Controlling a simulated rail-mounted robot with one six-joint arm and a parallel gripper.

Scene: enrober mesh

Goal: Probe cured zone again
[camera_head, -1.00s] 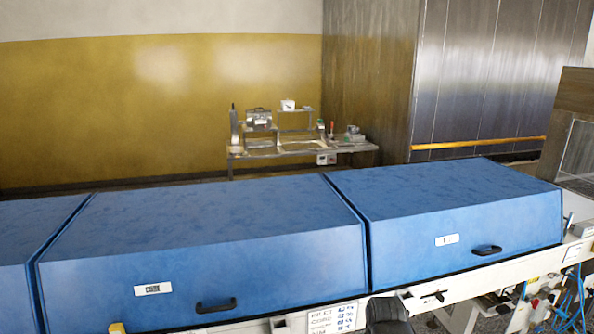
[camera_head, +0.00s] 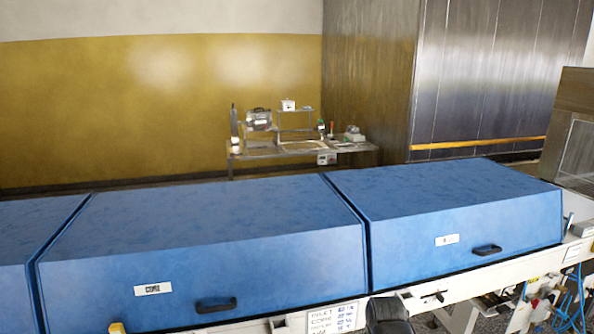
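Blue covers with dark handles stand in a row along the line. The middle cover (camera_head: 200,220) is shut and bears a white label (camera_head: 153,289) that seems to read "CORE", above the left of its handle (camera_head: 216,304). The right cover (camera_head: 450,205) is also shut, with a small white label and a handle (camera_head: 487,250). A white sign (camera_head: 333,317) with lettering and blue figures sits below the middle cover. A dark rounded part (camera_head: 388,315) shows at the bottom edge; I cannot tell what it is. No fingertips, probe or cured zone can be made out.
A metal bench (camera_head: 300,150) with small instruments stands behind the covers against the yellow wall. A steel-panelled enclosure with a yellow rail (camera_head: 478,143) is at the back right. Blue hoses (camera_head: 577,300) hang at the lower right.

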